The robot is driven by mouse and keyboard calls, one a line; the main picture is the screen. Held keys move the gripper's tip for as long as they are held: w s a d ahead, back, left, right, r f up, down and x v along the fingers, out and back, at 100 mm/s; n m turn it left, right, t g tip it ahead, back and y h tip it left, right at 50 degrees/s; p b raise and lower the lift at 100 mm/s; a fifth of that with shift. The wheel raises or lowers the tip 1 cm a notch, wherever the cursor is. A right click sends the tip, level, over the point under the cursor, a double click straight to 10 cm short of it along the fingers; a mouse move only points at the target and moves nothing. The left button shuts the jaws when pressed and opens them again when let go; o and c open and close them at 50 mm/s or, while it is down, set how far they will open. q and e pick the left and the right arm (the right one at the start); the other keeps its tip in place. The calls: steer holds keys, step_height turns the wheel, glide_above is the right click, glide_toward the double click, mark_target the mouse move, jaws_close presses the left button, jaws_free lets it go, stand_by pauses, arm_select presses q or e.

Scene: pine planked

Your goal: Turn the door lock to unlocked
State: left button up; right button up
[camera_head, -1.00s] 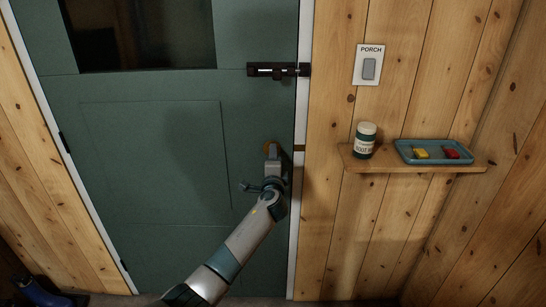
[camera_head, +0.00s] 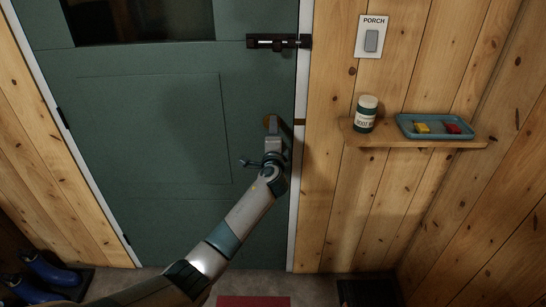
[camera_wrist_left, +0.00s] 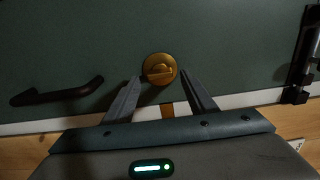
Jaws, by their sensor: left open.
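The door lock (camera_wrist_left: 159,69) is a round brass thumb-turn on the green door (camera_head: 150,130). Its raised bar lies roughly level in the left wrist view. In the head view only a brass edge of the lock (camera_head: 266,121) shows beside my gripper. My left gripper (camera_head: 272,122) is in front of the lock; in the left wrist view its two fingers (camera_wrist_left: 160,76) are spread apart, tips to either side of the lock's lower part. Whether they touch it I cannot tell. Nothing is held. My right gripper is not in view.
A dark lever handle (camera_wrist_left: 57,92) is close by on the door. A slide bolt (camera_head: 278,42) is higher up. A shelf (camera_head: 415,141) at the right carries a jar (camera_head: 366,114) and a blue tray (camera_head: 407,131). Blue boots (camera_head: 47,270) stand at lower left.

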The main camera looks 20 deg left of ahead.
arm_select(q)
steer(key=b+v, duration=0.2)
steer(key=v, duration=1.4)
steer(key=shift+s+b, duration=0.2)
steer(key=shift+b, duration=0.1)
